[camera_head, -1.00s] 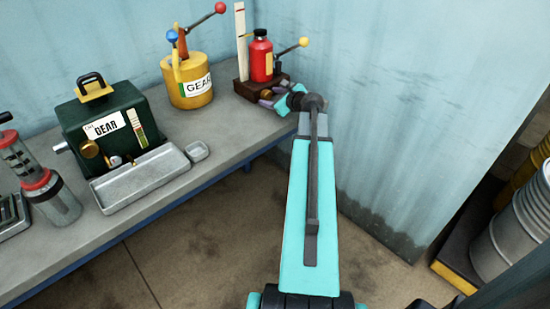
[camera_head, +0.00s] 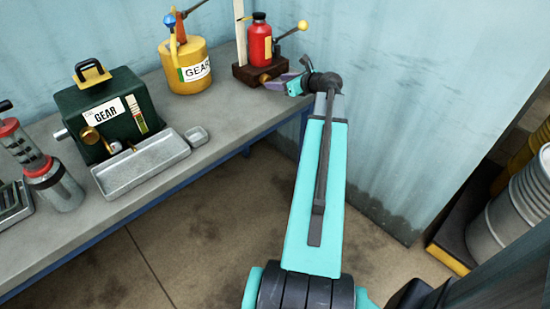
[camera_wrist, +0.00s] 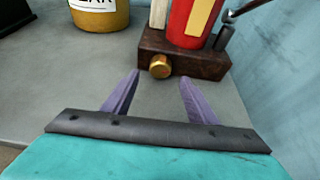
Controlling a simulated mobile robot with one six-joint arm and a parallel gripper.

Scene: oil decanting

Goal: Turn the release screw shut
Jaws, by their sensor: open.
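The release screw is a round brass knob (camera_wrist: 159,66) on the front face of the dark brown base block (camera_wrist: 208,65). A red cylinder (camera_wrist: 192,20) stands upright on that block. In the head view the red jack (camera_head: 260,42) is at the bench's far right end. My gripper (camera_wrist: 158,92) is open, its two purple fingers pointing at the block. The knob lies ahead of the fingers, roughly between their tips and a little left of the block's middle. Nothing is between the fingers.
A yellow GEAR can (camera_head: 186,68) stands to the left, then a green GEAR box (camera_head: 85,110) and a metal tray (camera_head: 140,165). The corrugated wall is close behind and right.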

